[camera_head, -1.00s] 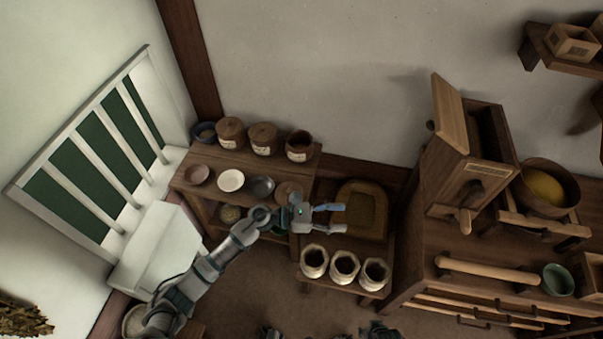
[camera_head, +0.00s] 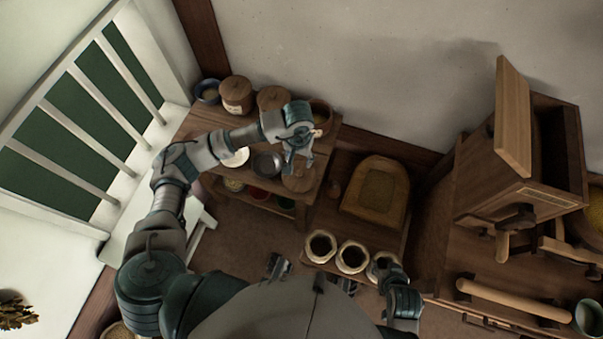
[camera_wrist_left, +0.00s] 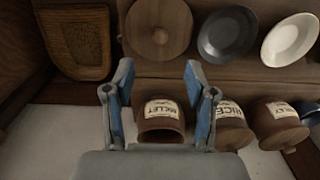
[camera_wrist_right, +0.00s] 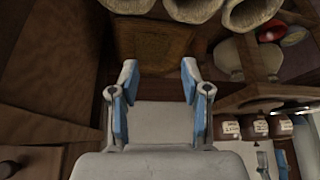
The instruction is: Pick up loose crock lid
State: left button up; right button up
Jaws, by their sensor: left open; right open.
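The loose crock lid (camera_head: 299,179), a round brown wooden disc with a knob, lies flat on the bench at its right front. It shows whole at the top of the left wrist view (camera_wrist_left: 158,22). My left gripper (camera_head: 300,158) is open and empty above the bench, between the lid and the crocks. In its wrist view the fingers (camera_wrist_left: 158,70) point towards the lid, apart from it. A lidless crock labelled millet (camera_wrist_left: 160,128) stands behind, partly hidden by my gripper in the head view. My right gripper (camera_wrist_right: 158,72) is open and empty.
Two lidded crocks (camera_head: 236,94) stand along the bench's back. A grey dish (camera_head: 267,164) and a white dish (camera_head: 237,157) lie left of the lid. Several open sacks (camera_head: 352,257) and a wooden tray (camera_head: 375,190) stand to the right.

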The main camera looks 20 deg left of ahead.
pick_arm(q)
send_over(299, 173)
notch_tip(299, 173, down, 5)
jog(key=shift+a+f+b, duration=0.15)
jog(key=shift+b, duration=0.15)
jog(key=shift+f, duration=0.5)
jog(key=f, duration=0.2)
jog(key=f+b, duration=0.1)
jog(key=f, duration=0.1)
jog(key=shift+d, duration=0.25)
jog(key=shift+w+f, duration=0.15)
jog(key=shift+f, duration=0.25)
jog(key=shift+r, duration=0.1)
pick_arm(e)
jog(key=w+a+r+t+y, duration=0.1)
jog(key=w+a+r+t, duration=0.1)
jog(key=w, duration=0.4)
jog(key=shift+a+t, duration=0.25)
jog(key=shift+t, duration=0.55)
pick_arm(q)
jog(key=shift+a, duration=0.1)
jog(key=c, duration=0.3)
grip_shut()
pick_arm(e)
jog(key=shift+w, duration=0.1)
